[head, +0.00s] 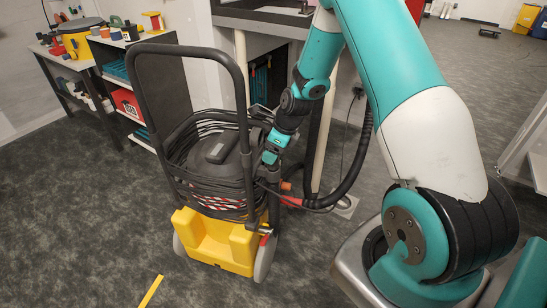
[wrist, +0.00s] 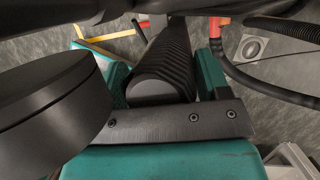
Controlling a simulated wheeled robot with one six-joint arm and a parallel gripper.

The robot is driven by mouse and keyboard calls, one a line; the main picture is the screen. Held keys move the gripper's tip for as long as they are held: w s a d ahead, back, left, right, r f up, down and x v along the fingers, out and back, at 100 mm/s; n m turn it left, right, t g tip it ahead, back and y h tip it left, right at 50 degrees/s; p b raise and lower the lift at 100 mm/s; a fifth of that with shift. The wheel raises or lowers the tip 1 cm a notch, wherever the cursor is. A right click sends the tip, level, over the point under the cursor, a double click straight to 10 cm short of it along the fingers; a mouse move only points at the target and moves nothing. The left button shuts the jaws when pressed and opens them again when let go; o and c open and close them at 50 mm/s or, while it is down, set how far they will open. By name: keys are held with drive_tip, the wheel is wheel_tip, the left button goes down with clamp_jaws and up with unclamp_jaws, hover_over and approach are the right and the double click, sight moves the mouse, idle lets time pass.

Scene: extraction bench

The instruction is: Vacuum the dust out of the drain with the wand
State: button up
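The wand (wrist: 168,62) has a dark ribbed grip, seen between the teal fingers of my gripper (wrist: 165,85) in the wrist view. The fingers lie close against both sides of the grip, with no clear gap. In the head view my gripper (head: 270,155) points down at the right side of the vacuum cleaner (head: 215,240), beside its black frame. The wand's lower part is mostly hidden there. The drain (head: 346,207) is a pale square plate in the floor right of the vacuum. It also shows in the wrist view (wrist: 251,47); dust is too small to tell.
A black hose (head: 352,170) loops from beside the vacuum, close to the drain. A bench with a pale leg (head: 323,135) stands just behind. Shelves with tools and spools (head: 110,85) are at the left. Open carpet lies in front, with a yellow floor strip (head: 151,291).

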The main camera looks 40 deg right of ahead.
drive_tip(key=shift+f, duration=0.1)
drive_tip(key=p+v, duration=0.1)
drive_tip(key=v, duration=1.6)
drive_tip(key=shift+r, duration=0.3)
drive_tip(key=s+a+r+n+p, duration=0.1)
drive_tip(key=s+a+r+n, duration=0.15)
drive_tip(key=a+n, duration=0.3)
drive_tip(key=s+a+r+n+g+y+p, duration=0.1)
drive_tip(key=s+a+r+n, duration=0.1)
drive_tip(key=a+r+n, duration=0.3)
drive_tip(key=s+a+r+n+p, duration=0.1)
drive_tip(key=s+a+r+n, duration=0.15)
drive_tip(key=a+n, duration=0.3)
drive_tip(key=s+a+r+n+g+p, duration=0.1)
drive_tip(key=s+a+r+n, duration=0.2)
drive_tip(key=s+a+n, duration=0.2)
drive_tip(key=s+a+r+n+g+p, duration=0.1)
drive_tip(key=s+a+r+n, duration=0.2)
drive_tip(key=s+a+n, duration=0.3)
drive_tip(key=s+n, duration=0.5)
drive_tip(key=n, duration=0.4)
drive_tip(key=shift+s+a+y+p, duration=0.2)
drive_tip(key=shift+a+y+p, duration=0.1)
drive_tip(key=shift+y+p, duration=0.1)
